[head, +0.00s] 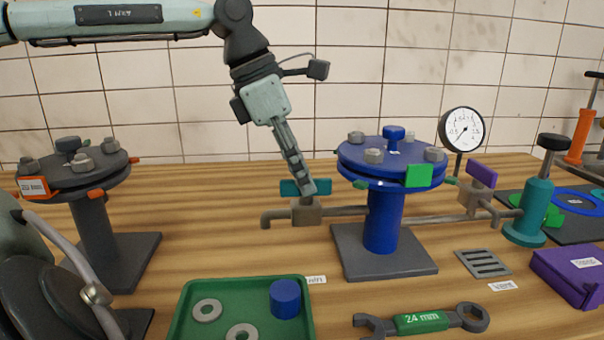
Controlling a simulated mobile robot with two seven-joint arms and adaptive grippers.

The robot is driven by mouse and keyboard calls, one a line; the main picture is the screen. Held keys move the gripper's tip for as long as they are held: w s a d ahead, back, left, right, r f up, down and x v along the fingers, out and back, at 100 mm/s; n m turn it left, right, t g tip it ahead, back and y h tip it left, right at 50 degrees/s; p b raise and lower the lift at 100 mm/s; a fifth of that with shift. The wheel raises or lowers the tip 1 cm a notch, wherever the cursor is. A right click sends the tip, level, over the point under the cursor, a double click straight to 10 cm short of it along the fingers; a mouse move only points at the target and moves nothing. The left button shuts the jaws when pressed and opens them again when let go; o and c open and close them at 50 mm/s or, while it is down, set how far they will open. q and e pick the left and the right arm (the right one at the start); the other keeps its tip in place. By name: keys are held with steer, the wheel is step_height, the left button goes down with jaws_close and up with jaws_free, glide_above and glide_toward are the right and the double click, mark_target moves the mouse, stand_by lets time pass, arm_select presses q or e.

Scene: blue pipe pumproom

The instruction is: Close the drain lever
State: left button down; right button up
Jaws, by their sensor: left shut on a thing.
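The teal lever (289,187) sits on a small brown valve block (306,211) in the pipe left of the blue flanged stand (383,220). I take it to be the drain lever, as the pipe ends in a downturned spout (266,219) on its left. The lever lies roughly left to right, along the pipe. My left gripper (307,187) reaches down from above and is shut on the lever, hiding its middle. My right gripper is not in view.
A purple lever (482,174) stands on the pipe to the right, by a gauge (461,129) and a teal hand pump (530,205). In front are a green tray (190,297), a wrench (420,320) and a purple box (569,275). A grey flanged stand (95,225) is left.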

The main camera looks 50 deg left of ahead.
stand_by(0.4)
arm_select(q)
steer(key=m+g, duration=0.1)
steer(key=m, duration=0.2)
steer(key=m+h, duration=0.1)
steer(key=m, duration=0.1)
steer(key=shift+w+a+m+g, duration=0.1)
steer(key=shift+w+m+g, duration=0.1)
steer(key=shift+m+g, duration=0.2)
steer(key=m+g, duration=0.1)
steer(key=m, duration=0.1)
steer(key=m+g, duration=0.1)
steer(key=m, duration=0.2)
steer(key=shift+w+h, duration=0.1)
steer(key=shift+h, duration=0.2)
steer(key=m+g, duration=0.1)
steer(key=m, duration=0.2)
steer(key=shift+w+m+g, duration=0.1)
steer(key=shift+m+g, duration=0.2)
steer(key=shift+m, duration=0.1)
steer(key=shift+w+r+m+g+y, duration=0.1)
steer(key=shift+m+g+y, duration=0.4)
steer(key=shift+m, duration=1.2)
steer(key=c, duration=1.6)
jaws_free()
